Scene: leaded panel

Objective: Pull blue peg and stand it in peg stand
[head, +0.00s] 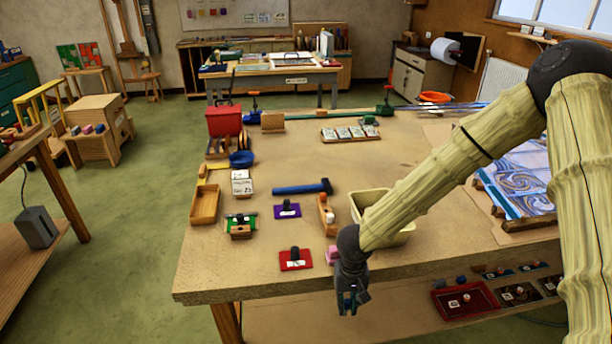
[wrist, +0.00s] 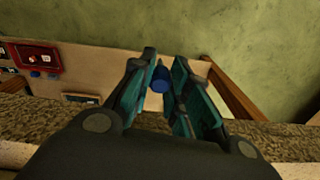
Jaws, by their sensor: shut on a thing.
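My gripper (head: 350,300) hangs just off the front edge of the table, pointing down. In the wrist view my gripper (wrist: 165,82) has its two teal fingers closed on the blue peg (wrist: 160,80), near the fingertips. Only the rounded blue end of the peg shows clearly; the fingers hide the rest. In the head view the peg is too small to tell from the fingers. I cannot tell for sure which thing is the peg stand. A small upright wooden block (head: 327,215) stands on the table, behind my gripper and a little left.
Near it are a red plate (head: 295,265) with a dark knob, a purple plate (head: 287,212), a blue hammer (head: 300,188) and a cream bin (head: 405,236) partly behind my arm. A red tray (head: 465,302) lies on the lower shelf. The table's front edge is close.

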